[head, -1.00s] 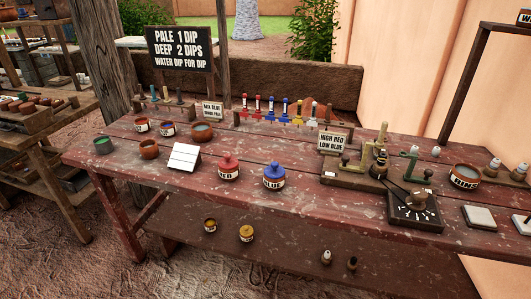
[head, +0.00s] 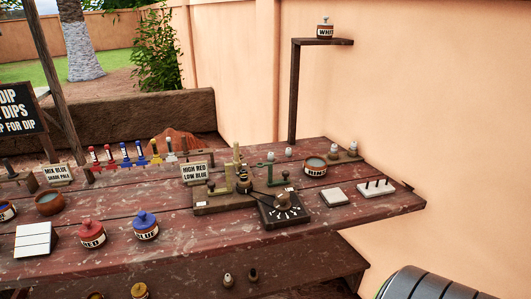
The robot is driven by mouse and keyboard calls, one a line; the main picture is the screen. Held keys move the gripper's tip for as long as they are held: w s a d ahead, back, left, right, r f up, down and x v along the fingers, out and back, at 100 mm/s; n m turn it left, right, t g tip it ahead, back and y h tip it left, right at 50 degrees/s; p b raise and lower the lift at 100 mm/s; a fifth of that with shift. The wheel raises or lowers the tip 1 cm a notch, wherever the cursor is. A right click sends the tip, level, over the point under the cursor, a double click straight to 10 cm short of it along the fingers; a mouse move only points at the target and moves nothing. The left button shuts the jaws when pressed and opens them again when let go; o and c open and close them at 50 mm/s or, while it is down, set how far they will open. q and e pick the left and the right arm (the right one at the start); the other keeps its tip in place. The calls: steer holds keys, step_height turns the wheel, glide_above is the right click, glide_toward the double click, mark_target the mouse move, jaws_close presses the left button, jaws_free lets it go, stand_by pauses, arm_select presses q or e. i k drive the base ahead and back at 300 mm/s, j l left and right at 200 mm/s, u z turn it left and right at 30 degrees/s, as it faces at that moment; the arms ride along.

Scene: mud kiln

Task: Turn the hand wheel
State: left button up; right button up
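No plain hand wheel can be made out. On the red plank table (head: 190,258) stands a wooden stand (head: 223,203) with brass-coloured and green posts and levers. In front of it is a black box (head: 268,220) with a white-marked dial and a round brown knob (head: 283,199). A dark lever reaches from the stand towards the knob. I cannot tell whether the knob or a part of the stand is the hand wheel. Neither of my grippers shows.
Red (head: 91,235) and blue (head: 146,226) lidded pots stand left of the box. A labelled bowl (head: 316,166) and pale blocks (head: 334,197) stand right. A white-labelled pot (head: 325,30) sits on a high shelf. A grey ribbed rounded thing (head: 430,284) fills the lower right corner.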

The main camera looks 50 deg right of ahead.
mark_target(282, 204)
steer(key=z, duration=1.55)
steer(key=l, duration=0.1)
